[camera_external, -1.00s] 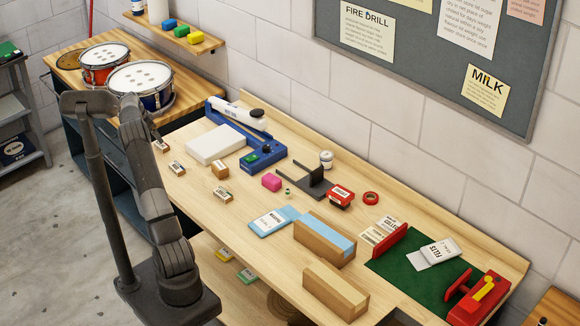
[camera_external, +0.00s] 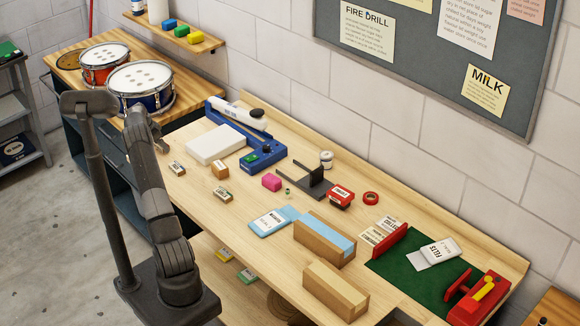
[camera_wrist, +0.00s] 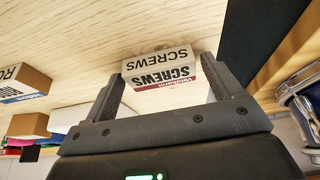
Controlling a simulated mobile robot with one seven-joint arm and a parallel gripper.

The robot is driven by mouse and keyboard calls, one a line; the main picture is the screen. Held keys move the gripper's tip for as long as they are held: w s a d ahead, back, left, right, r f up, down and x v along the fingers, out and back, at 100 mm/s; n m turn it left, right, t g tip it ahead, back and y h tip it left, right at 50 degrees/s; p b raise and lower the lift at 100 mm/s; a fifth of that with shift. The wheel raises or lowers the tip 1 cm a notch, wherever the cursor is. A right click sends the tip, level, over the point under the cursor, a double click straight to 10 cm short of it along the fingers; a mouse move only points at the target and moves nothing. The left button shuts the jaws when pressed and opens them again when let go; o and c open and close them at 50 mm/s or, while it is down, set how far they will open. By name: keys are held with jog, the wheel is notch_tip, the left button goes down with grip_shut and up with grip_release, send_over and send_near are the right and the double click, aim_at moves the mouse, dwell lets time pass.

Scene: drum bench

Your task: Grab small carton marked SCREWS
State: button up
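The small carton marked SCREWS (camera_wrist: 160,68) is white with a red stripe and shows upside down in the wrist view. It sits on the pale wooden bench top. My gripper (camera_wrist: 163,73) is open, with one dark finger on each side of the carton. The carton nearly fills the gap; I cannot tell whether either finger touches it.
A blue drum (camera_external: 142,88) is just behind my gripper. A white box (camera_external: 215,145) and a blue machine (camera_external: 262,157) stand farther right. Bare bench lies in front.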

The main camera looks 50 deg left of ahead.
jog(key=c, duration=0.7)
jog(key=shift+c, duration=0.5)
jog(key=shift+r, duration=0.15)
